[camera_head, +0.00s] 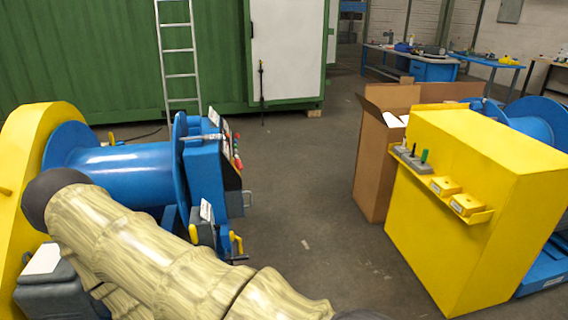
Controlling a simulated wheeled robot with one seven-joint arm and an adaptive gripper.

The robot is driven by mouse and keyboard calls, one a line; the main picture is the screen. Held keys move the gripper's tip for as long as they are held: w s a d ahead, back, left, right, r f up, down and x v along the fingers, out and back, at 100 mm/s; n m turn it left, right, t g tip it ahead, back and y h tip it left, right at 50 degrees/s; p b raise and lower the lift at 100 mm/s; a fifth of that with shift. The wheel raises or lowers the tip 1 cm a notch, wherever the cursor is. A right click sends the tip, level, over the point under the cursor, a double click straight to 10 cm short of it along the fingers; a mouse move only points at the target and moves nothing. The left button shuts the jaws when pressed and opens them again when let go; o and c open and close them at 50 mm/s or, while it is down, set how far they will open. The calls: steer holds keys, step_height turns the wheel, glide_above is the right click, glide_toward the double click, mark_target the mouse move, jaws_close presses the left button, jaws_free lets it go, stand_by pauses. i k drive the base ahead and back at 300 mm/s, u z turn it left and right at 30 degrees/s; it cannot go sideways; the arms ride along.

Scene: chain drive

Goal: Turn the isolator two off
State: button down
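A blue machine (203,165) with a control panel stands left of centre. The panel faces right and shows edge-on, with small red and green buttons (238,160) and white labels. Below it, a grey box (204,232) with a white tag sits at the machine's lower side. A yellow handle (236,242) sticks out beside it near the floor. Which of these parts, if any, is isolator two I cannot tell; labels are too small to read. A thick pale, wrapped arm-like shape, apparently my arm, covers the lower left and hides part of the machine. My gripper is not in view.
A blue drum (125,160) and yellow housing (22,170) stand left. A yellow cabinet (470,200) with a small shelf (440,185) and a cardboard box (375,150) stand right. Open grey floor (310,190) lies between. A ladder (180,60) leans on the green container (90,50).

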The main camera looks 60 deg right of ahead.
mark_target(238, 163)
steer(key=z, duration=1.8)
steer(key=i, duration=0.5)
steer(key=z, duration=0.05)
steer(key=k, duration=0.4)
steer(key=z, duration=1)
steer(key=i, duration=1.35)
steer(key=u, duration=0.75)
steer(key=i, duration=1)
steer(key=u, duration=0.9)
